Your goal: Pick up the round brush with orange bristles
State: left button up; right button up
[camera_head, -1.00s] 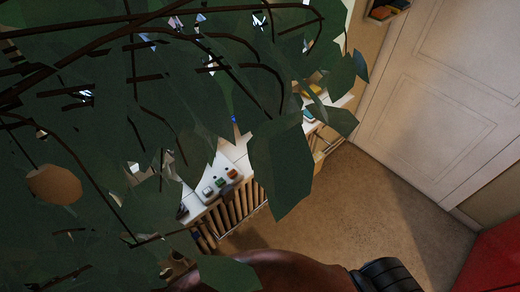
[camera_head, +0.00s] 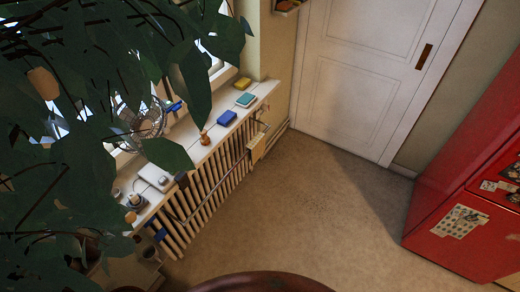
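I cannot make out a round brush with orange bristles for certain. A small orange-brown object (camera_head: 204,138) stands on the white windowsill (camera_head: 222,137), too small to identify. Another small orange-brown item (camera_head: 130,217) lies at the sill's near end, beside the leaves. Neither of my grippers is in view.
Dark green plant leaves (camera_head: 190,85) cover the left side and hide part of the sill. A wire fan (camera_head: 145,118), blue box (camera_head: 227,117) and teal book (camera_head: 246,100) stand there. A ribbed radiator (camera_head: 210,190) is below. A red cabinet (camera_head: 450,200) stands right; the floor between is clear.

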aim_at(205, 140)
jog(key=z, duration=0.2)
jog(key=k, duration=0.4)
jog(key=z, duration=0.55)
jog(key=i, duration=1.15)
jog(key=u, duration=0.5)
